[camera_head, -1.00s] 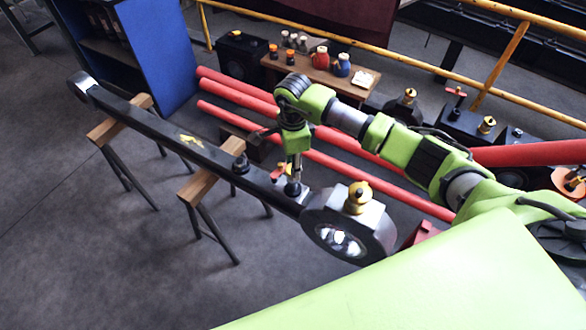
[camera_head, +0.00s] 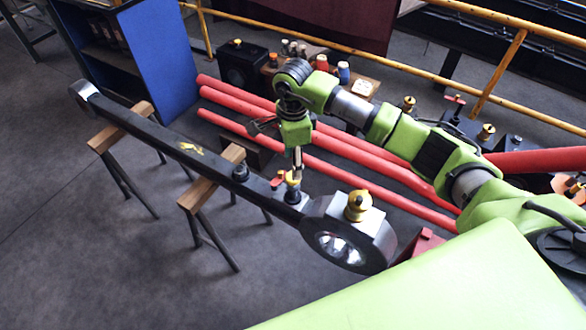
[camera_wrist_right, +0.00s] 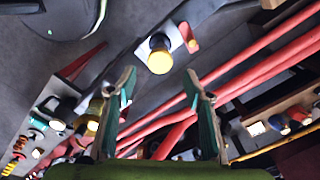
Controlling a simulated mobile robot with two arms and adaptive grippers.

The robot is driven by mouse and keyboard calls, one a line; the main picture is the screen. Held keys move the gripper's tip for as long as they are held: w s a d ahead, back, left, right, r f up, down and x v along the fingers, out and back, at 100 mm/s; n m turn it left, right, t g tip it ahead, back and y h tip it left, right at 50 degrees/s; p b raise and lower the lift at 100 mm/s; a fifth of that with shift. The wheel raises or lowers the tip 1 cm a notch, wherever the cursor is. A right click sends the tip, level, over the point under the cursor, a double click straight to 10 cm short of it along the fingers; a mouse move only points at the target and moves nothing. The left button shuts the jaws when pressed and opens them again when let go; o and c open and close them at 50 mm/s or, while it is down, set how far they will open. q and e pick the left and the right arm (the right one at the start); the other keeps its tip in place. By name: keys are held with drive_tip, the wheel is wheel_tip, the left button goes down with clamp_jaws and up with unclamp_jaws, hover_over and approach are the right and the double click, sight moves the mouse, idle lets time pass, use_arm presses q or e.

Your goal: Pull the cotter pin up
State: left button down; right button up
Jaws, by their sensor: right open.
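A long dark rod (camera_head: 170,140) rests across two wooden trestles. Near its ring-shaped end (camera_head: 350,240), a dark upright fitting with a yellow top (camera_head: 293,178) stands on it, with a small red part (camera_head: 277,180) beside it. In the right wrist view the yellow-topped fitting (camera_wrist_right: 159,58) and red part (camera_wrist_right: 191,44) show beyond the fingertips. I cannot tell which of these is the cotter pin. My right gripper (camera_head: 296,165) points down just above the fitting. In its wrist view the right gripper (camera_wrist_right: 160,78) is open, with nothing held. My left gripper is not in view.
A brass cup (camera_head: 358,206) stands on the rod's ring end, right of my gripper. Long red bars (camera_head: 350,150) lie behind the rod. A blue panel (camera_head: 155,60) stands at the back left. The floor in front is clear.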

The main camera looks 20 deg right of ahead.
wheel_tip(320, 180, up, 7)
idle(0.3)
